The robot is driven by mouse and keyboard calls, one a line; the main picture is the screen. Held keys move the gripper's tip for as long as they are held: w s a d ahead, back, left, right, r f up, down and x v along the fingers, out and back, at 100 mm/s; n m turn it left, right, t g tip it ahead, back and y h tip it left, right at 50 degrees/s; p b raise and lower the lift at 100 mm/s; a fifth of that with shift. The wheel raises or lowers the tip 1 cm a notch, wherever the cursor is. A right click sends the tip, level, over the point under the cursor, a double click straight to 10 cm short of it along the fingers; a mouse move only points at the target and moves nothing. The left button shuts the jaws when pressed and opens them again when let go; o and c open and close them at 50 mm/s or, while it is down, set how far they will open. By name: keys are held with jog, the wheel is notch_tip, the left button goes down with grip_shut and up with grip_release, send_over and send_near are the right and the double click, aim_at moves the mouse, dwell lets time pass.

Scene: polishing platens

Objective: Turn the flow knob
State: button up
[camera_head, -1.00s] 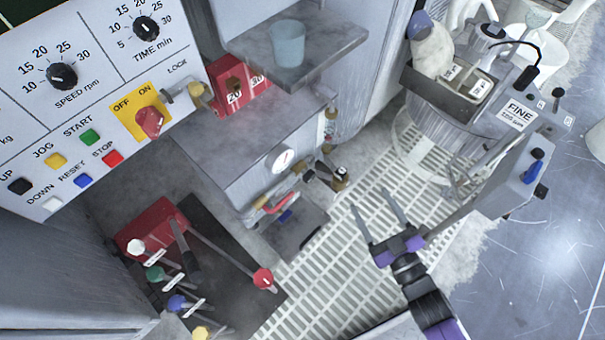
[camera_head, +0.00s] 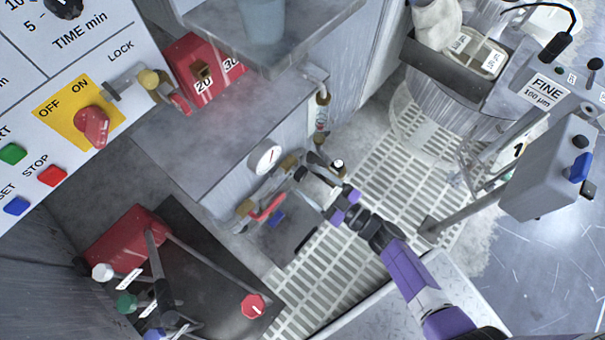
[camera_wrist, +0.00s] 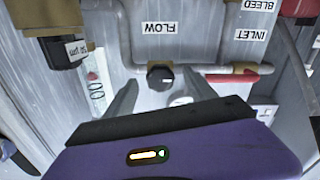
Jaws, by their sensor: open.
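The flow knob (camera_wrist: 159,76) is a small black round knob with a light mark. It sits on a grey pipe under a FLOW label (camera_wrist: 162,28) in the wrist view. My gripper (camera_wrist: 160,97) is open, its two dark fingers on either side below the knob. The knob stands between and just beyond the fingertips; I cannot see contact. In the head view my gripper (camera_head: 322,190) reaches to the pipework below the gauge (camera_head: 265,158), and the knob is hard to make out there.
A red lever (camera_wrist: 232,77) is right of the knob, beside INLET and BLEED labels. A dark filter body (camera_wrist: 62,50) stands to the left. In the head view, the control panel (camera_head: 60,110) and a shelf (camera_head: 330,30) flank the pipework. The grated floor (camera_head: 330,270) is open.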

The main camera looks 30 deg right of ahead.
aim_at(304, 177)
jog(key=shift+b+x, duration=0.35)
jog(key=shift+x, duration=1.4)
jog(key=c, duration=1.4)
